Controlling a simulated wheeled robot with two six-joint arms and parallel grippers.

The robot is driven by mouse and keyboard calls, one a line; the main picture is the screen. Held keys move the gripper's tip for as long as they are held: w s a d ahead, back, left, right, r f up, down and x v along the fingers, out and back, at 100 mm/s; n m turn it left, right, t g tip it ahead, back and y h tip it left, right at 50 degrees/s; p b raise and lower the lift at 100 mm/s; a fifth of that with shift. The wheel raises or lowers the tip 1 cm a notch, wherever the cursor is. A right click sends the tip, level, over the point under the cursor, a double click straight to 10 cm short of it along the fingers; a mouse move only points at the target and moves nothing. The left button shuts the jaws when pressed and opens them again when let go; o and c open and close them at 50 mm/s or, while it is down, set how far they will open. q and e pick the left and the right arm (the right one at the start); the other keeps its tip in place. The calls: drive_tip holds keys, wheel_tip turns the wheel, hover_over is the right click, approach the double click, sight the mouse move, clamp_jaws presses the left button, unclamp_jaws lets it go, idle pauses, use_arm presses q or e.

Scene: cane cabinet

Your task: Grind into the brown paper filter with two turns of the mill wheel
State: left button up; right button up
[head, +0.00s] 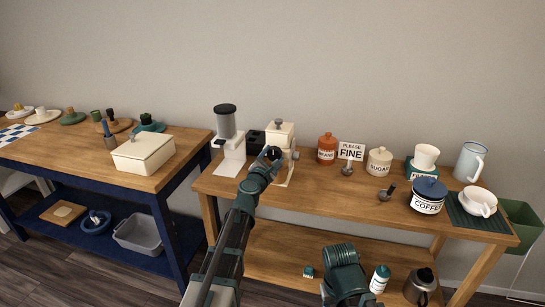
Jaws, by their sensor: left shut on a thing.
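The cream mill (281,133) stands upright near the left end of the right table, with a grey knob on top. My left gripper (273,154) is at its front, shut on what looks like the mill wheel. The gripper covers most of the wheel, so its angle cannot be read. I cannot pick out a brown paper filter; the gripper and arm hide part of the area below the mill. My right arm shows at the bottom centre, low in front of the table, but its gripper cannot be made out.
A white grinder (229,140) with a clear hopper stands left of the mill.

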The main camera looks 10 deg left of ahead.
use_arm(q)
drive_tip(key=m, duration=0.4)
drive_tip(key=shift+m, duration=0.3)
drive_tip(key=m, duration=0.3)
drive_tip(key=shift+d, duration=0.1)
drive_tip(key=m, duration=0.4)
drive_tip(key=shift+y, duration=0.3)
drive_tip(key=shift+f+m, duration=0.1)
drive_tip(key=shift+m, duration=1.6)
drive_tip(key=o, duration=1.4)
drive_tip(key=s, duration=0.9)
drive_tip(key=s+p, duration=0.1)
drive_tip(key=s, duration=0.4)
drive_tip(key=shift+r, duration=0.3)
